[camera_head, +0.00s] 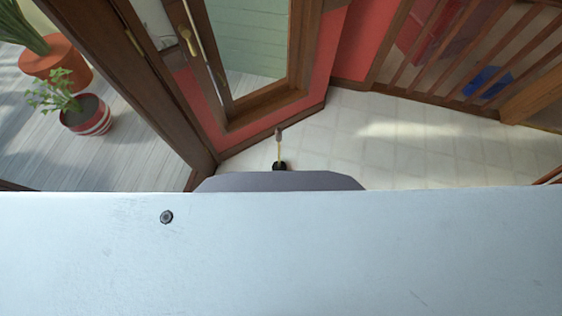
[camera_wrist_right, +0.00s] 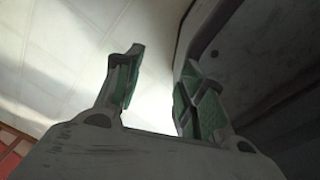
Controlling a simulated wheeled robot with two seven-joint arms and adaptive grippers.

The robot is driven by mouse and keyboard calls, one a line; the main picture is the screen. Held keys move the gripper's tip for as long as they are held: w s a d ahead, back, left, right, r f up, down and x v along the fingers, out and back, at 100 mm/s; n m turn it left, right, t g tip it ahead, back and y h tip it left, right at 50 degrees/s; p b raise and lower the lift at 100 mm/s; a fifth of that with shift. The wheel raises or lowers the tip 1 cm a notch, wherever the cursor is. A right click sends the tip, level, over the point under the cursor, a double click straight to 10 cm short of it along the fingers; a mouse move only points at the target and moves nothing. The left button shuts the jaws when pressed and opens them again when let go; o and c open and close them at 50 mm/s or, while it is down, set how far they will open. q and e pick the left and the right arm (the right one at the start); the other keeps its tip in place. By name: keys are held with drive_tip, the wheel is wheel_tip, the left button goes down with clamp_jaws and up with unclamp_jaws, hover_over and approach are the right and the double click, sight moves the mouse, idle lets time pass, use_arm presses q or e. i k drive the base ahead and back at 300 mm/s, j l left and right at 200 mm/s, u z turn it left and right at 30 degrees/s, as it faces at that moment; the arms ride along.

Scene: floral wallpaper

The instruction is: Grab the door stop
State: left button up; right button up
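A small dark round thing with a lighter grey centre (camera_head: 167,216) lies on the pale surface in the head view, left of centre. It may be the door stop; its size and shape do not let me be sure. My right gripper (camera_wrist_right: 162,62) shows in the right wrist view. Its two fingers with green inner pads stand apart, with nothing between them but pale, bright floor behind. No door stop shows in that view. Neither gripper shows in the head view, so their distance from the round thing cannot be told.
The pale, scratched surface (camera_head: 350,260) fills the head view's lower part. A grey rounded shape (camera_head: 280,182) shows at its far edge. Beyond are a thin stick on a black base (camera_head: 279,165), a door frame (camera_head: 140,70), potted plants (camera_head: 86,114) and tiled floor (camera_head: 400,150).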

sight(279, 166)
drive_tip(key=j+z, duration=0.35)
drive_tip(key=k+j+z, duration=0.1)
drive_tip(key=z, duration=0.25)
drive_tip(key=k+j+z, duration=0.15)
drive_tip(key=z, duration=0.15)
drive_tip(key=j, duration=0.05)
